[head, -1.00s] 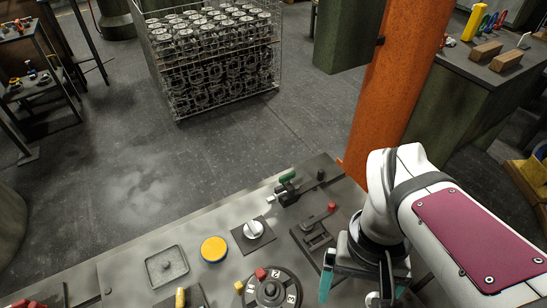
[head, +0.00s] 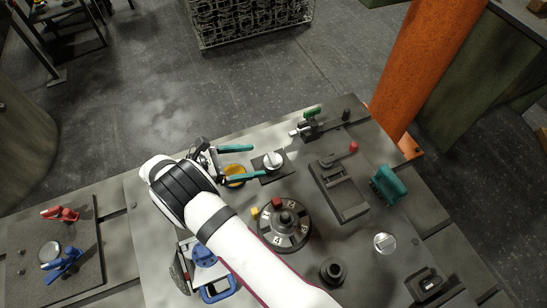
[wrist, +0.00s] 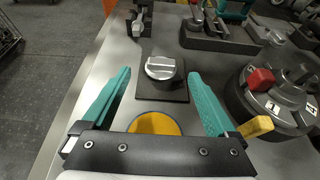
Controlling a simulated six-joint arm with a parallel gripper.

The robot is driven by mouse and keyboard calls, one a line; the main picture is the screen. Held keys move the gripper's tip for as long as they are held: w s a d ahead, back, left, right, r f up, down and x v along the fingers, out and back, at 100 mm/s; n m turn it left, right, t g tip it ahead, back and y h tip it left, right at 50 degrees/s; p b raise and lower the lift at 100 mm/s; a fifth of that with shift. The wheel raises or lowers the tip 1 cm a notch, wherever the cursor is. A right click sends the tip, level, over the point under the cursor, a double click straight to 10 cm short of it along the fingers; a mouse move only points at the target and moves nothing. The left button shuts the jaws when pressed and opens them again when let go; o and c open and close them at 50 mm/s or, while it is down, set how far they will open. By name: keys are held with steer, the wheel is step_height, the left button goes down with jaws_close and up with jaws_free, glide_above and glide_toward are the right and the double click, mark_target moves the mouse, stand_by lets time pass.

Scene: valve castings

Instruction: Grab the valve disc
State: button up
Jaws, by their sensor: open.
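No part is labelled as the valve disc, and I cannot tell for certain which one it is. A round silver piece (head: 274,160) with a raised grip bar sits on a dark square plate; it also shows in the wrist view (wrist: 161,68). A flat yellow disc (head: 236,170) lies beside that plate, partly hidden by my gripper (head: 258,162). In the wrist view the yellow disc (wrist: 154,124) shows between the teal fingers. My gripper (wrist: 160,75) is open and empty, its fingers pointing toward the silver piece. Another silver disc (head: 385,243) with a bar lies farther right.
A black rotary dial (head: 285,225) with red and yellow blocks stands right of my gripper. A green-handled clamp (head: 311,122) and a red-knobbed fixture (head: 338,185) stand beyond. A teal handle (head: 387,185) is at right. A wire crate (head: 250,22) stands on the floor.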

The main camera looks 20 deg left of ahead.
mark_target(271, 158)
steer(key=x, duration=0.7)
steer(key=shift+d, duration=0.2)
jaws_close()
